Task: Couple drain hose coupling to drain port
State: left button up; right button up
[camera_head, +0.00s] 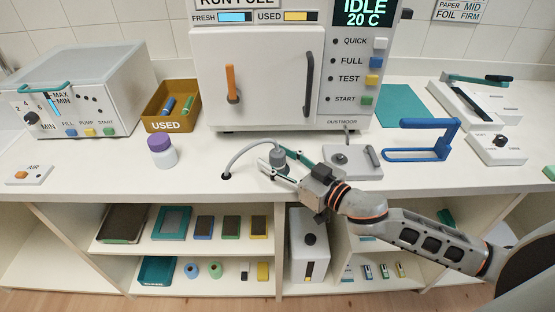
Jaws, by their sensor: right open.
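A grey drain hose (240,152) rises from a dark fitting in the counter and arcs right. Its end appears to be a grey cylindrical coupling (278,158) standing near the counter's front edge. My right gripper (273,158) reaches in from the right and is open, with its fingers spread on either side of the coupling. I cannot tell whether a finger touches it. The drain port is not clearly identifiable; a small grey fitting (346,131) stands below the white machine's front right. My left gripper is not in view.
The white machine (258,119) with an orange handle stands behind. A grey plate unit (366,170) and blue frame (422,155) lie right of the gripper. A purple-capped bottle (162,158) and brown USED bin (154,112) stand left. Counter between bottle and hose is clear.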

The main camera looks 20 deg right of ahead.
jog(key=c, duration=1.2)
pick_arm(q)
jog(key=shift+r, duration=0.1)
pick_arm(e)
jog(key=shift+r, duration=0.15)
jog(key=shift+c, duration=0.2)
